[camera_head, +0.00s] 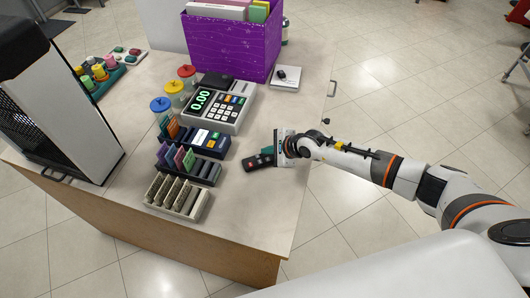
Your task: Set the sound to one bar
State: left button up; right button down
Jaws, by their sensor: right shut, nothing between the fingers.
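A small dark handheld device (257,162) with a reddish button lies on the counter (235,212), right of the card racks. It looks like a remote; its markings are too small to read, and no sound bars can be made out. My right gripper (277,150) reaches in from the right over the device's right end and hides part of it. Its fingers are shut and empty; I cannot tell whether they touch the device. A small teal piece (267,150) shows just behind the device, beside the gripper. My left gripper is out of view.
A card terminal or till (221,104) reading 0.00 stands behind the racks (188,174). A purple box (231,45) stands at the back, a pad with a small black item (287,77) to its right. A tall white-and-black machine (76,110) stands left. The counter's front right is clear.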

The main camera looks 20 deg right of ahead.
jog(key=shift+r+p, duration=0.35)
jog(key=shift+r, duration=0.3)
notch_tip(320, 180, up, 5)
jog(key=p, duration=0.4)
dwell(0.5)
